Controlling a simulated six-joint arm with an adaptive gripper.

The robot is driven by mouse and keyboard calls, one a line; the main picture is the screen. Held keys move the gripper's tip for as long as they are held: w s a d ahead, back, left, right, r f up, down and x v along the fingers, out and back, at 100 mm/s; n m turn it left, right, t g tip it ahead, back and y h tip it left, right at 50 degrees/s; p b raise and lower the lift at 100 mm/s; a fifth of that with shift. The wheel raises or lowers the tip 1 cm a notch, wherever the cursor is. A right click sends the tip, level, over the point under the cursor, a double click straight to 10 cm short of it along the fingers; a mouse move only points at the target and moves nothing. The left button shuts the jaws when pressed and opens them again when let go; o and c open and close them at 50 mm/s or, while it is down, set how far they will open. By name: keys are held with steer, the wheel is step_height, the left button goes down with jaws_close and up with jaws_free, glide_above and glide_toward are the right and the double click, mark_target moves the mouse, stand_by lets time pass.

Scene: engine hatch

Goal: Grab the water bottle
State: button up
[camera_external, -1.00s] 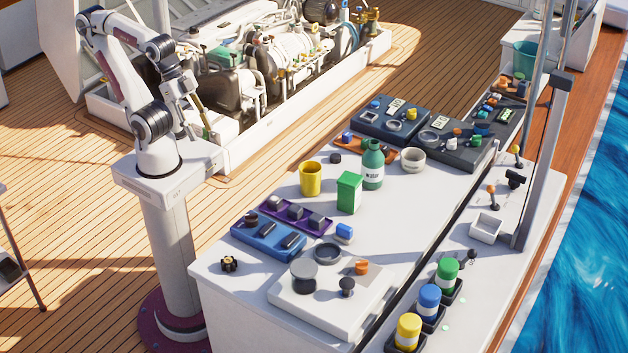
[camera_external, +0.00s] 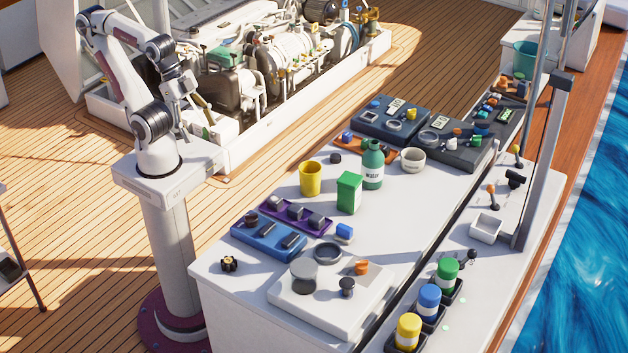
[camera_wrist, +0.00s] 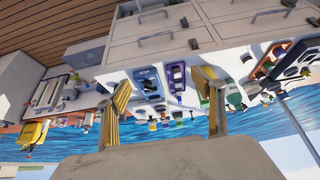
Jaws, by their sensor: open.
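The water bottle (camera_external: 373,166) is green with a white label that reads "WATER". It stands upright on the white counter (camera_external: 290,225), near its middle, just right of a green box.
A green box (camera_external: 349,193) and a yellow cup (camera_external: 310,178) stand left of the bottle. A white bowl (camera_external: 412,160) is close on its right. Blue tray (camera_external: 268,241) and purple tray (camera_external: 296,216) lie nearer the front. Dark cases (camera_external: 392,119) sit behind.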

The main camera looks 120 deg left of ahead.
steer(key=w+a+n+t+y, duration=0.15)
steer(key=w+a, duration=0.55)
steer(key=w, duration=0.7)
steer(key=t+y, duration=0.2)
steer(key=t, duration=0.2)
glide_toward(373, 163)
steer(key=s+d, duration=0.3)
steer(key=s, duration=0.2)
steer(key=shift+n+t+h, duration=0.25)
steer(key=shift+n+t, duration=0.2)
steer(key=shift+t, duration=0.4)
steer(key=w+a+f, duration=0.1)
steer(key=a+f, duration=0.1)
steer(key=w+a+f, duration=0.1)
steer(key=a+f, duration=0.1)
steer(key=w+a+f, duration=0.1)
steer(key=a+f, duration=0.1)
steer(key=shift+w+f, duration=0.15)
steer(key=shift+w, duration=0.25)
steer(key=shift+w+a+f+t, duration=0.15)
steer(key=shift+a+f+t, duration=0.15)
steer(key=shift+a+f, duration=0.15)
steer(key=shift+w, duration=0.1)
steer(key=shift+x, duration=1.15)
